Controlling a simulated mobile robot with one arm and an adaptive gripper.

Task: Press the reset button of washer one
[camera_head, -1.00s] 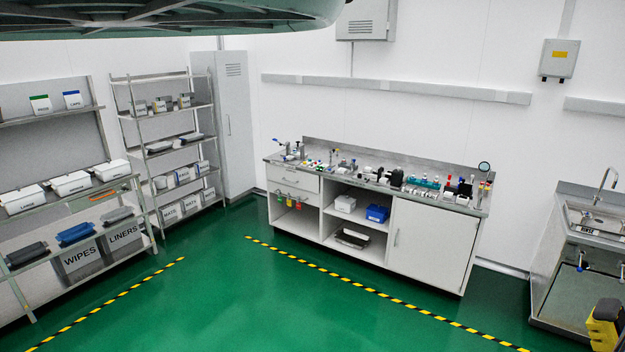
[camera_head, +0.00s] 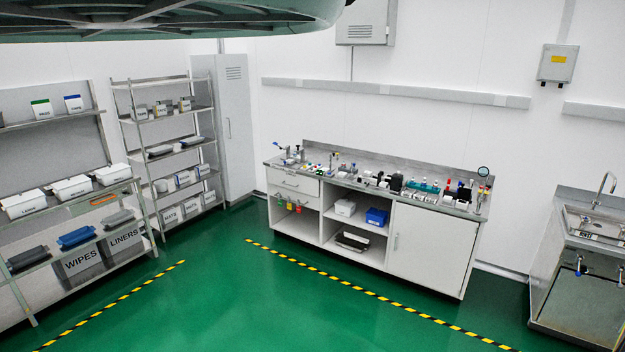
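No rotary washer and no reset button can be made out in the head view. A large grey-green structure hangs across the top left edge, close to the camera; I cannot tell what it is. My gripper is not in view.
A workbench (camera_head: 433,250) with small tools stands against the back wall. Shelving racks (camera_head: 207,106) and a tall cabinet (camera_head: 235,130) stand at left, a sink unit (camera_head: 572,300) at right. The green floor (camera_head: 270,300) is clear, crossed by striped tape (camera_head: 350,284).

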